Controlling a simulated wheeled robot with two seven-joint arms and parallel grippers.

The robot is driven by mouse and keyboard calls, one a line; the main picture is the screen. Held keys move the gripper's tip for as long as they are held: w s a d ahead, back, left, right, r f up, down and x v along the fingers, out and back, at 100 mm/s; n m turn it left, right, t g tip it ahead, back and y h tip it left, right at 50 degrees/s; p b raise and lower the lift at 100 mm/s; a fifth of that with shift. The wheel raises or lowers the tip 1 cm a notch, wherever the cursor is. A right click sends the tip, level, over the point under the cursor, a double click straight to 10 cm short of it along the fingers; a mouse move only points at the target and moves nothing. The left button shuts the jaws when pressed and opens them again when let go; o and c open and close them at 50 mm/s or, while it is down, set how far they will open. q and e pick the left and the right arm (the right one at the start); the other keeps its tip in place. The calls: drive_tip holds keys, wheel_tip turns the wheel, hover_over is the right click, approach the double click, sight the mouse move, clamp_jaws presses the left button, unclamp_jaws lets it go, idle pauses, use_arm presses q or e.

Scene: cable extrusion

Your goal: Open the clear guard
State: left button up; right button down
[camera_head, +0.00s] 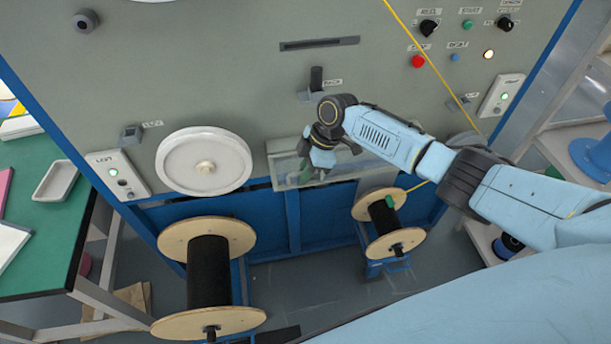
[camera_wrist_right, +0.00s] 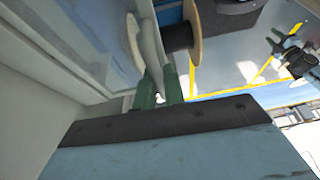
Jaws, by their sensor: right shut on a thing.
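The clear guard (camera_head: 284,168) is a see-through panel low on the front of the grey machine, in the middle of the head view. My right gripper (camera_head: 306,173) reaches down to it from the right, with green fingers at the panel. In the right wrist view the green fingers (camera_wrist_right: 158,88) are closed around a pale grey bar that looks like the guard's handle (camera_wrist_right: 149,45). The clear panel (camera_wrist_right: 88,42) runs along the left of that view. My arm hides part of the guard, and I cannot tell how far it is swung. My left gripper is not in view.
A white wheel (camera_head: 204,161) is left of the guard. A large black-wound spool (camera_head: 208,272) and a smaller spool (camera_head: 384,222) stand below. Knobs and a red button (camera_head: 418,61) are on the upper right panel. A green table (camera_head: 45,235) stands at left.

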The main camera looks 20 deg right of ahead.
drive_tip(key=shift+w+d+r, duration=0.1)
drive_tip(key=shift+w+r, duration=0.1)
drive_tip(key=shift+r, duration=0.15)
drive_tip(key=c, duration=1.5)
unclamp_jaws()
drive_tip(key=v, duration=1.3)
drive_tip(key=shift+b, duration=0.4)
drive_tip(key=shift+s+d+r, duration=0.1)
drive_tip(key=shift+r, duration=0.05)
